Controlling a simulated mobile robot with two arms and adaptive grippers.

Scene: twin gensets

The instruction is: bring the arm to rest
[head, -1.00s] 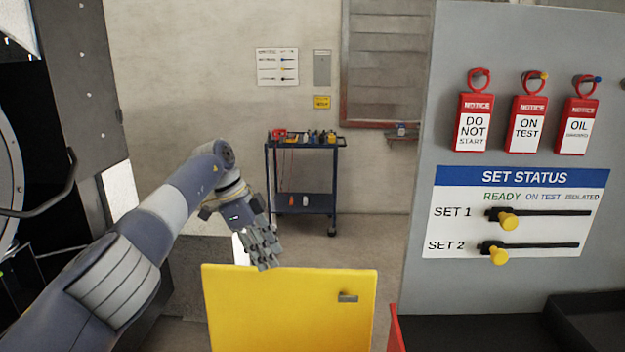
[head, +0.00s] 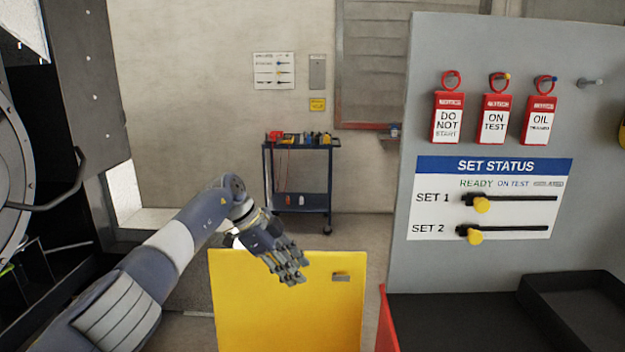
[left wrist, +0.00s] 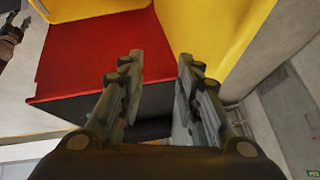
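My left arm comes in from the left in the head view. Its gripper (head: 288,268) hangs in the air above and in front of the yellow panel (head: 285,305), pointing down and to the right. In the left wrist view the two fingers of the left gripper (left wrist: 158,85) stand apart with nothing between them. Beyond them are a red surface (left wrist: 95,55) and a yellow panel (left wrist: 225,35). I cannot tell whether the fingers touch either one; a gap seems to show.
A grey board stands at the right with red notice tags (head: 495,118) and a set status panel (head: 484,198) with two yellow sliders. A dark tray (head: 575,310) lies below it. A blue tool cart (head: 298,180) stands by the back wall. Dark machinery (head: 60,150) is at the left.

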